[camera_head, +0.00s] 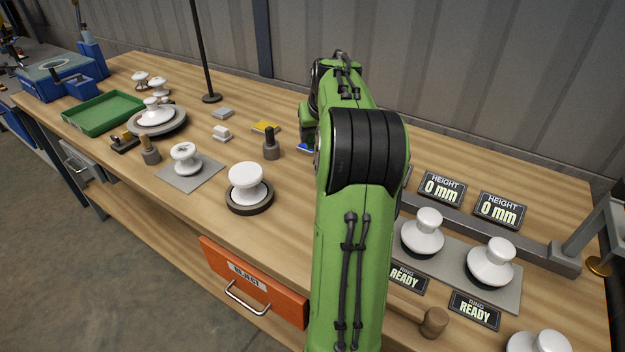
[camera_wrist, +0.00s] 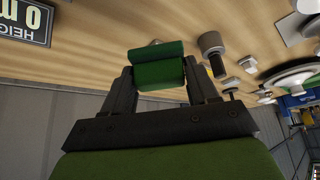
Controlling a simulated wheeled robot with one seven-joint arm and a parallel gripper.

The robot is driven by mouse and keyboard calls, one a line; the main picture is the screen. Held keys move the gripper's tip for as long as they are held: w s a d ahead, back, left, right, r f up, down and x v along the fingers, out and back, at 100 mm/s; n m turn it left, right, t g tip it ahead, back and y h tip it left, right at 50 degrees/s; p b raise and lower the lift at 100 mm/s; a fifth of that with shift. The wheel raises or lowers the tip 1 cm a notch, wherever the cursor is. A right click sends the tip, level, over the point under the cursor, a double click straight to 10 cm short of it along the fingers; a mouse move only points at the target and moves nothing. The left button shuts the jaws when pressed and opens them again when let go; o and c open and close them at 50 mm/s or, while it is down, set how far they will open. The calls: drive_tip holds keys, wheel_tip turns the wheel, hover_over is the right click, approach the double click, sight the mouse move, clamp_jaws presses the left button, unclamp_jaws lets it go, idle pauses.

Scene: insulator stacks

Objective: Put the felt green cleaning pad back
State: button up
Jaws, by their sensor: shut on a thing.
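The green cleaning pad (camera_wrist: 158,74) shows in the wrist view as a green block with two visible faces. My gripper (camera_wrist: 161,80) is shut on it, with one dark finger at each side. The tabletop lies beyond the pad in that view; I cannot tell whether the pad touches it. In the head view my own green arm hides the gripper and the pad. A yellow pad (camera_head: 265,127) and a grey pad (camera_head: 223,113) lie on the table left of my arm. A small blue patch (camera_head: 305,147) shows beside the arm, mostly hidden.
A grey post (camera_head: 271,148) and a white insulator on a dark base (camera_head: 248,187) stand left of my arm. A green tray (camera_head: 104,113) is at the far left. Height signs (camera_head: 442,189) and insulators on a grey plate (camera_head: 450,262) are at the right.

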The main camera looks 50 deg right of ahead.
drive_tip(key=f+b, duration=0.2)
drive_tip(key=f, duration=0.3)
drive_tip(key=f+b, duration=0.2)
drive_tip(key=f, duration=0.4)
drive_tip(key=shift+w+d, duration=0.15)
drive_tip(key=shift+w, duration=0.05)
drive_tip(key=shift+r, duration=0.1)
drive_tip(key=o, duration=1)
